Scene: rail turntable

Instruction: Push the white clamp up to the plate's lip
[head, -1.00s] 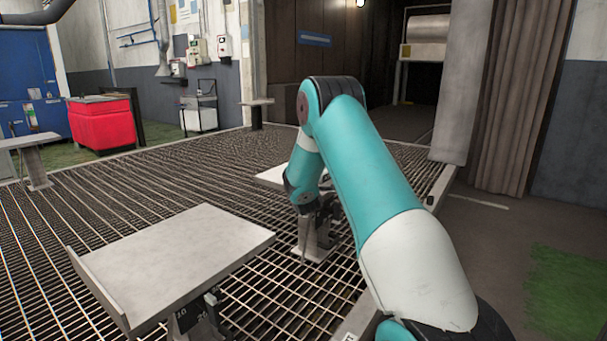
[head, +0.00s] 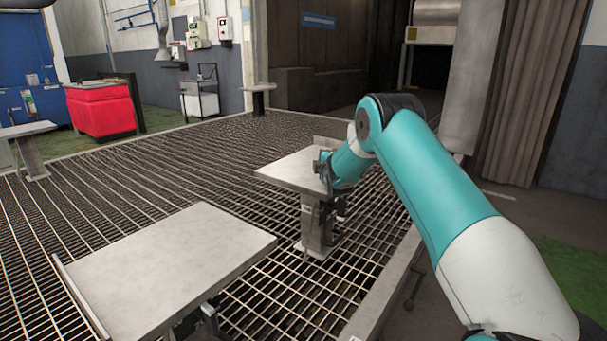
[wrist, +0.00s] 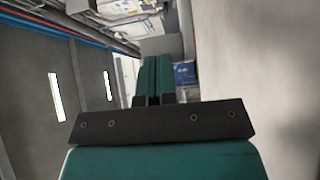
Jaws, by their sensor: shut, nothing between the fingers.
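I cannot make out the white clamp in either view. The plate beside my arm (head: 287,170) is a flat grey slab on a post, seen in the head view right of the middle. My wrist is at its right edge and hides part of it. My gripper (wrist: 153,78) shows shut and empty in the wrist view, its two fingers together. In the head view the fingertips are hard to pick out against my wrist, and I cannot tell whether they touch anything.
A nearer grey plate (head: 170,265) with a raised lip on its left edge stands at the front. Another plate (head: 25,130) stands far left, and a small one (head: 260,87) at the back. Open grating (head: 150,185) lies between them. A red bin (head: 100,110) stands beyond.

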